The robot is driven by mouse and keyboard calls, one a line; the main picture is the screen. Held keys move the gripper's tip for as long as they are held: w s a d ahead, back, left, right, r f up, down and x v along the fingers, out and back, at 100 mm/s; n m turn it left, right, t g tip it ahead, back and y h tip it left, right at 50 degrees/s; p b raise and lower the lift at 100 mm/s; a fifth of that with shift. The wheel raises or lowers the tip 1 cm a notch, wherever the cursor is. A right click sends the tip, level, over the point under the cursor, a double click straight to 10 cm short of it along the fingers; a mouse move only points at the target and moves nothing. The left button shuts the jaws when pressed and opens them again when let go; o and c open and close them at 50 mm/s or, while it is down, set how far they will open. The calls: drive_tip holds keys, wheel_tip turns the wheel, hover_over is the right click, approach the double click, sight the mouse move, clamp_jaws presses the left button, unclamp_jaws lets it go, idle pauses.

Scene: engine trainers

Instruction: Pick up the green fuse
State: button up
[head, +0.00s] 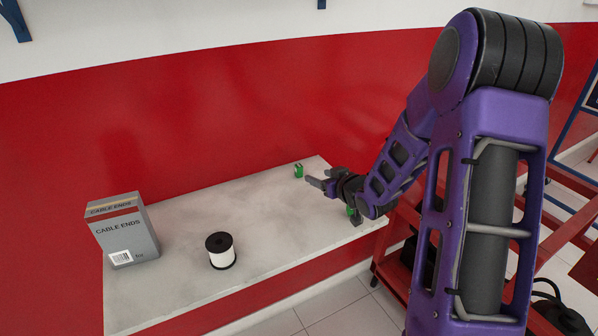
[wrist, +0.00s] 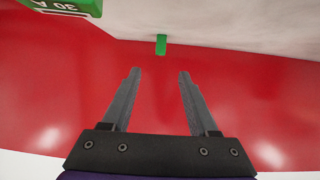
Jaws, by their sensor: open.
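A small green block-shaped fuse (head: 299,171) stands on the grey-white shelf (head: 185,215) near the red wall. In the wrist view, what looks like the same green fuse (wrist: 161,45) is ahead of the fingertips, between their lines and apart from them. My gripper (head: 318,182) is just to the right of it, its fingers open and empty; they also show in the wrist view (wrist: 160,73). A second green piece (head: 354,215) is partly hidden under my wrist. In the wrist view, a close green piece marked "30 A" (wrist: 66,6) is cut off at the upper left.
A grey "CABLE ENDS" box (head: 124,232) stands at the shelf's left end. A black-and-white spool (head: 221,251) stands near the front edge. The shelf between the spool and the gripper is clear. The red wall (head: 190,125) is close behind. A red rack (head: 400,240) stands at right.

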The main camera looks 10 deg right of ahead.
approach(299, 166)
drive_tip(key=x, duration=0.5)
drive_tip(key=shift+s+d+f, duration=0.1)
drive_tip(key=shift+f, duration=0.3)
drive_tip(key=shift+r+x, duration=0.2)
drive_tip(key=shift+x, duration=1.15)
drive_tip(key=shift+r+x, duration=0.2)
drive_tip(key=shift+x, duration=1.1)
clamp_jaws()
